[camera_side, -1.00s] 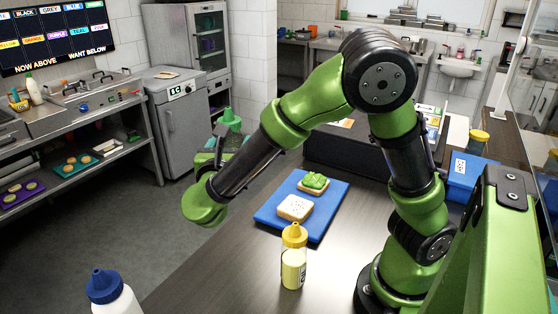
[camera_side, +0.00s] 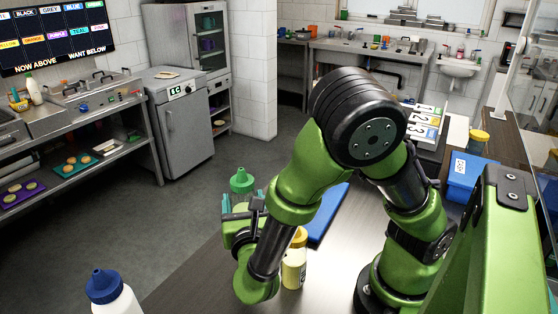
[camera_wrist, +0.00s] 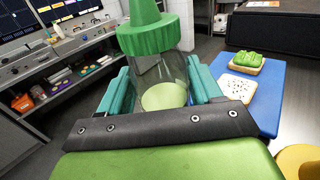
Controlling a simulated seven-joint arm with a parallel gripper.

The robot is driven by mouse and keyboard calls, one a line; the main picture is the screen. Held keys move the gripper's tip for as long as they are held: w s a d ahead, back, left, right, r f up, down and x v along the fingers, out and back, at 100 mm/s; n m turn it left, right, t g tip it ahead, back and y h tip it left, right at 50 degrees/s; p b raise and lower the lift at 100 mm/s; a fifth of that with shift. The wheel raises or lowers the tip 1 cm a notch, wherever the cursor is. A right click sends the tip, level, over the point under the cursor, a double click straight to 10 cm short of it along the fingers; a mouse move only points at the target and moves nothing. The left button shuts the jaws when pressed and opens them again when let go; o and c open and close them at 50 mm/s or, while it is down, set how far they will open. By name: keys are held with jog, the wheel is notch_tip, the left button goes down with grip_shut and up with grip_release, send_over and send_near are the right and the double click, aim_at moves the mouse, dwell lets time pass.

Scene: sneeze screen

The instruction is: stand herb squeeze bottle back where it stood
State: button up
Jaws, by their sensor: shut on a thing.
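The herb squeeze bottle has a green cap and a clear body with pale green sauce low inside. It shows in the side view (camera_side: 242,180) and large in the wrist view (camera_wrist: 160,70). My gripper (camera_side: 240,207) is shut on it, with teal fingers on either side of its body in the wrist view (camera_wrist: 160,92). The bottle is upright in the grip, near the counter's left edge in the side view. Its base is hidden, so I cannot tell its height above the counter.
A yellow-capped bottle (camera_side: 294,268) stands on the counter close behind my forearm. A blue board (camera_wrist: 268,95) carries bread (camera_wrist: 238,88) and a lettuce-topped slice (camera_wrist: 247,60). A blue-capped white bottle (camera_side: 110,295) is at front left. A blue bin (camera_side: 470,178) stands at right.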

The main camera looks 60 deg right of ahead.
jog(key=shift+f, duration=2.45)
jog(key=shift+f, duration=0.15)
jog(key=o, duration=1.2)
jog(key=shift+o, duration=0.2)
jog(key=shift+s+a+r, duration=0.15)
jog(key=shift+a+r, duration=0.05)
jog(key=shift+a, duration=0.05)
jog(key=v, duration=1.1)
jog(key=shift+s+a, duration=0.2)
